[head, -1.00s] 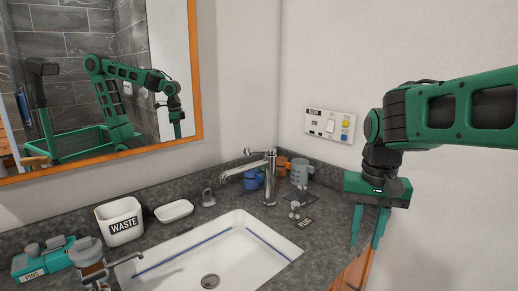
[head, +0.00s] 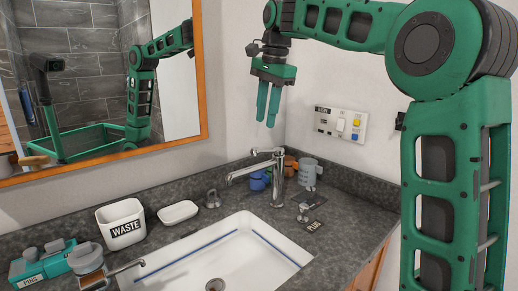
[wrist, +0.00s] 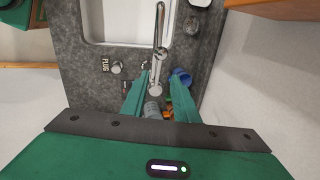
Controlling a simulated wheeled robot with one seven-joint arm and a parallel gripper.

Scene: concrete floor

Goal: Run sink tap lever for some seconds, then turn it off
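The silver sink tap (head: 278,185) stands upright behind the white basin (head: 185,249), with its spout reaching left over the basin. Its lever (head: 264,151) is on top. No water stream shows under the spout. My gripper (head: 266,123) points down above the tap, apart from it. Its two green fingers are parallel with a gap between them and nothing held. In the wrist view the tap (wrist: 160,36) shows from above, beyond and between the fingertips of my gripper (wrist: 157,80).
A plug (head: 304,208), a soap dish (head: 178,212), a WASTE bin (head: 122,223) and a teal box (head: 41,263) sit on the dark counter. A mirror and wall socket (head: 340,125) are behind.

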